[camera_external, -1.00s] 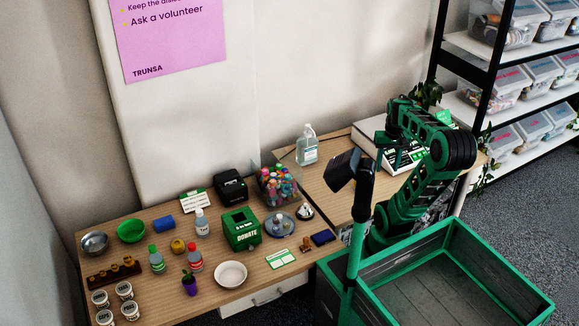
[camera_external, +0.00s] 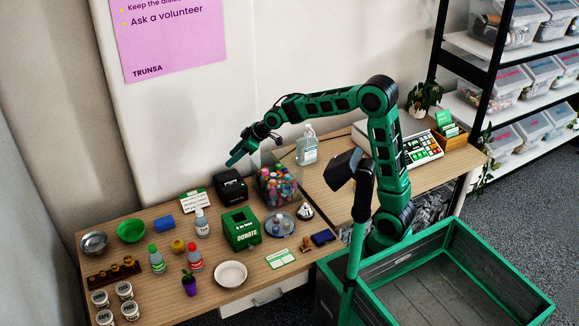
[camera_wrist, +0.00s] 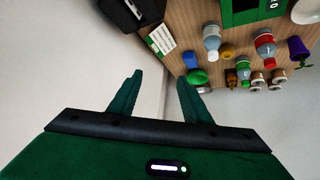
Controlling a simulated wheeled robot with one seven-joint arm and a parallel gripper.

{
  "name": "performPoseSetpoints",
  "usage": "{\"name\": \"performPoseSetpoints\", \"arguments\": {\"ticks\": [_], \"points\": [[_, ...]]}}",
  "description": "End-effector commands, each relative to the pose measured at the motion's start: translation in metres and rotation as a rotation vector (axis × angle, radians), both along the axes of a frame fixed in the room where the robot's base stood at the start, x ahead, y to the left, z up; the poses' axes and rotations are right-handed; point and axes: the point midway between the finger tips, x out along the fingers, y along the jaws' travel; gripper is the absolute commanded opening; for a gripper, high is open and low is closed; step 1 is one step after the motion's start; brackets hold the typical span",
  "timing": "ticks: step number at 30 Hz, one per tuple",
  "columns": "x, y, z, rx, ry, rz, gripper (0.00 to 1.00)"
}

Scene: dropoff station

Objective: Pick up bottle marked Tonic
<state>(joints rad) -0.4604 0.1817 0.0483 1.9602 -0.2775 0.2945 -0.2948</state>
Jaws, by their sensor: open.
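A clear bottle with a grey-white cap (camera_external: 202,223) stands upright at the back middle of the left table. Its white label seems to start with T but is too small to read surely. It also shows in the wrist view (camera_wrist: 211,42). A green-capped bottle (camera_external: 156,260) and a red-capped bottle (camera_external: 195,259) stand in front of it, their labels unreadable. My gripper (camera_external: 236,158) is raised above the back of the table, up and right of the clear bottle. In the wrist view my gripper (camera_wrist: 160,77) is open and empty, its fingers over bare wall.
The green donation box (camera_external: 240,230) stands right of the clear bottle, with the black printer (camera_external: 231,186) and candy container (camera_external: 276,186) behind. A blue roll (camera_external: 164,223) and yellow item (camera_external: 178,246) are left of it. The white bowl (camera_external: 230,274) sits at the front.

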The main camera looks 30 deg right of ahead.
Motion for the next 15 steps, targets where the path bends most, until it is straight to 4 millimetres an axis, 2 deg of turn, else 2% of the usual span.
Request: {"name": "performPoseSetpoints", "arguments": {"ticks": [1, 3, 6, 9, 15], "points": [[-0.011, 0.053, -0.006, 0.041, -0.018, 0.089, 0.44], [-0.027, 0.114, -0.008, 0.105, -0.049, 0.191, 0.44], [-0.056, 0.185, -0.009, 0.19, -0.078, 0.307, 0.44], [-0.085, 0.24, -0.01, 0.266, -0.097, 0.396, 0.44], [-0.143, 0.321, -0.011, 0.397, -0.113, 0.525, 0.44]]}}
